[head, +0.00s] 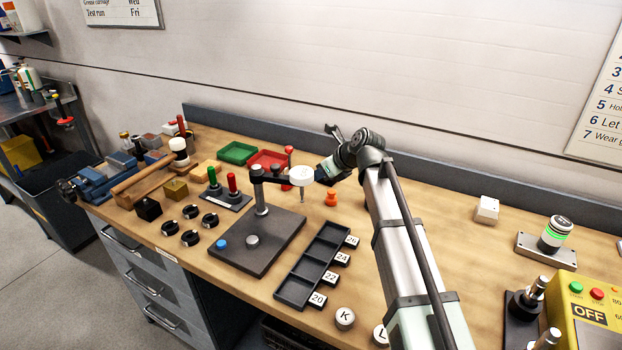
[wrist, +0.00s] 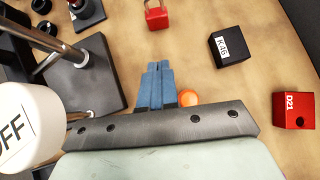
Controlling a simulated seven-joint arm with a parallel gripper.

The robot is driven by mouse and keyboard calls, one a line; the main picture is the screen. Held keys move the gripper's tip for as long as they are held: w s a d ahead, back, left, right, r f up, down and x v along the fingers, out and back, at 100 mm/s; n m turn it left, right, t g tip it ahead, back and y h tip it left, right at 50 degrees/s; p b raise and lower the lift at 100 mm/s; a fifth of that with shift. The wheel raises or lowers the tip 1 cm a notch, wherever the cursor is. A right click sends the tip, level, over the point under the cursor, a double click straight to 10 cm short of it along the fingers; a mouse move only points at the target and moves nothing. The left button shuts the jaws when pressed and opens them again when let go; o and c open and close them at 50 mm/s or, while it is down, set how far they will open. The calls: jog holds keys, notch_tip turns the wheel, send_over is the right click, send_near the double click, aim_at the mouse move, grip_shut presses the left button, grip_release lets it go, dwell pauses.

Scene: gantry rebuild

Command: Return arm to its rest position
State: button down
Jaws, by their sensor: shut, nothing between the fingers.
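My gripper (wrist: 158,72) shows in the wrist view with its two blue fingers together and nothing between them. It is above the wooden bench. In the head view my arm reaches from the lower right to the middle of the bench, with its wrist (head: 345,157) bent left near the white disc (head: 300,175) of the gantry. The fingertips cannot be made out there. In the wrist view the disc (wrist: 15,125), marked OFF, is at the left edge, beside my gripper. An orange knob (wrist: 188,97) is partly hidden behind my gripper's body.
The gantry's dark base plate (head: 265,250) and post stand left of my arm. A black slotted tray (head: 313,265) lies in front.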

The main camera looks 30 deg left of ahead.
jog(key=shift+v, duration=0.8)
